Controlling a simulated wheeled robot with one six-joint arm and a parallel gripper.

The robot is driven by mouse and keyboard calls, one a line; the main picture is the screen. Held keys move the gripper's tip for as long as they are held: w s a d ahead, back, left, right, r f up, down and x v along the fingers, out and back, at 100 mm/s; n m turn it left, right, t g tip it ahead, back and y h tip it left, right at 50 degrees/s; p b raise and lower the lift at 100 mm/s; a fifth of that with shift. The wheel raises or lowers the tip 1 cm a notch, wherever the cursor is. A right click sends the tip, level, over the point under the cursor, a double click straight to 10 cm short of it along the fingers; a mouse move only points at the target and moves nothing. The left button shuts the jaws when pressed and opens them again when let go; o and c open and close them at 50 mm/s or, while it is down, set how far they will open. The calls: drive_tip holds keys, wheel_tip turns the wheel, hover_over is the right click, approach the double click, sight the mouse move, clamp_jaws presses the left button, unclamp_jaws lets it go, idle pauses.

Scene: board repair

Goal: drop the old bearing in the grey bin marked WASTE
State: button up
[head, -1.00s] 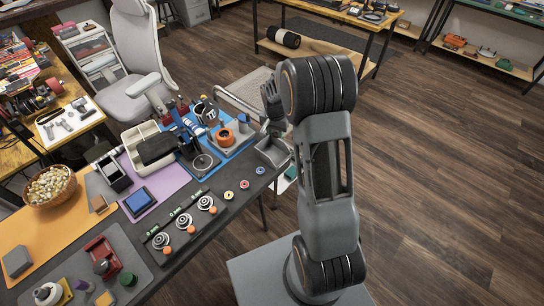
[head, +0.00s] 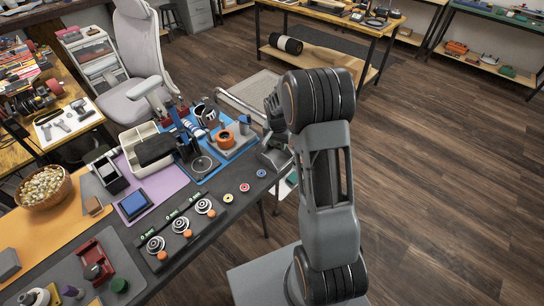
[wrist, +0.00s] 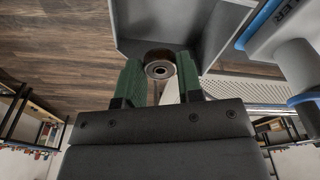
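The old bearing (wrist: 160,68), a brownish ring with a dark hole, is between the green fingertips of my gripper (wrist: 160,78) in the wrist view. The fingers appear shut on its two sides. A grey bin (wrist: 206,32) opens just beyond the bearing in the wrist view, its wall and floor in sight. In the head view a grey bin (head: 275,158) stands at the bench's right end, partly behind my arm. No WASTE mark can be read. My fingertips and the bearing cannot be made out in the head view.
Beside the bin, a blue mat (head: 214,170) holds a fixture with an orange ring (head: 225,137). A grey and blue item with letters (wrist: 292,30) is close at the right in the wrist view. Wooden floor (head: 430,180) is open at the right.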

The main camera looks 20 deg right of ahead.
drive_tip(key=o, duration=0.5)
drive_tip(key=shift+r, duration=0.1)
drive_tip(key=r, duration=0.9)
drive_tip(key=s+a+r, duration=0.1)
drive_tip(key=r, duration=0.3)
drive_tip(key=shift+s+a+r, duration=0.1)
drive_tip(key=shift+r, duration=0.15)
drive_tip(key=s+a+r+n+t, duration=0.1)
drive_tip(key=s+a+r+n, duration=0.1)
drive_tip(key=s, duration=0.5)
drive_tip(key=s+a+r+n+p, duration=0.1)
drive_tip(key=s+a+n, duration=0.3)
drive_tip(key=s, duration=0.2)
drive_tip(key=s+a+r+n+t+y+p, duration=0.1)
drive_tip(key=s+a+r+n, duration=0.1)
drive_tip(key=s, duration=0.5)
drive_tip(key=shift+s+a+r+n+t, duration=0.15)
drive_tip(key=shift+s+a+r+n, duration=0.05)
drive_tip(key=shift+a+n, duration=0.2)
drive_tip(key=shift+s+a+r+n+t, duration=0.15)
drive_tip(key=shift+a+n, duration=0.15)
drive_tip(key=shift+a, duration=0.1)
